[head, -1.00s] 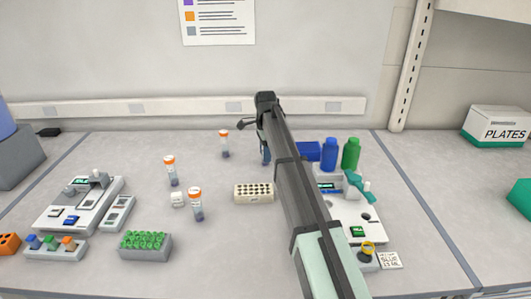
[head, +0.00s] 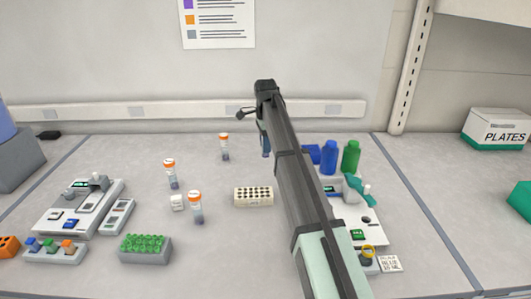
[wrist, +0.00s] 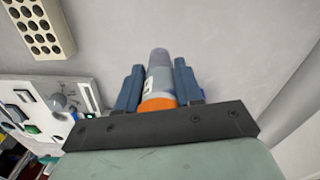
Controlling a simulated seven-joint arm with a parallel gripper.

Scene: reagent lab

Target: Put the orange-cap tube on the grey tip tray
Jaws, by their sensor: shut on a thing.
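My gripper (head: 265,143) is shut on an orange-cap tube (wrist: 158,82), gripped between its two blue fingers in the wrist view. The tube's orange cap is toward the palm and its greyish end points away. In the head view, my arm mostly hides the gripper and held tube, above the back middle of the bench. Three other orange-cap tubes stand upright on the bench: one at the back (head: 224,147), one at left (head: 172,174) and one nearer the front (head: 196,208). A grey tray (head: 147,258) filled with green tips sits at the front left, well away from my gripper.
A cream rack with holes (head: 253,202) stands mid-bench; a small white cube (head: 177,203) is near the tubes. Instruments (head: 75,208) and a block with coloured caps (head: 55,256) lie left. Blue (head: 329,158) and green (head: 351,157) bottles stand right. Bench left of the rack has clear patches.

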